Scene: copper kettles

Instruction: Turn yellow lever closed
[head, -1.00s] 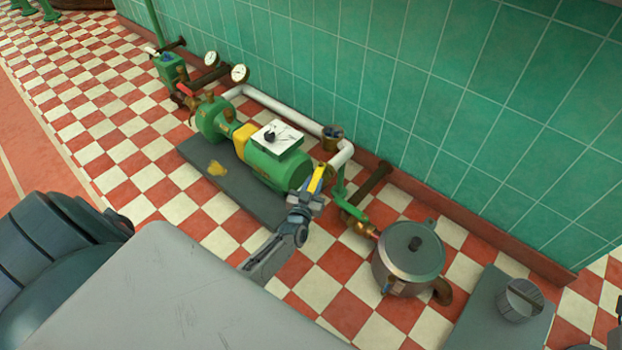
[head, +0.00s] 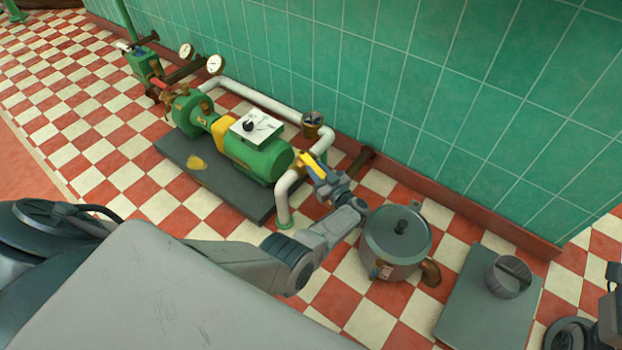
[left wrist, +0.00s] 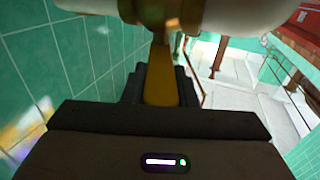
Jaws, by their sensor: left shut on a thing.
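The yellow lever (head: 305,160) sits on the white pipe at the right end of the green pump. It points toward the lower right in the head view. My left gripper (head: 321,173) is shut on its outer end, with the arm reaching in from the lower left. In the left wrist view the yellow lever (left wrist: 161,82) runs between the dark fingers (left wrist: 160,92) up to a brass valve part (left wrist: 160,12) at the pipe. The fingers hide part of the lever. My right gripper's fingers do not show; only a bit of the right arm is at the right edge.
The green pump (head: 252,158) stands on a dark base slab (head: 215,186). The white pipe (head: 285,200) bends to the floor near my left arm. A grey lidded pot (head: 395,243) stands close right of my forearm. A tiled wall (head: 400,90) is behind.

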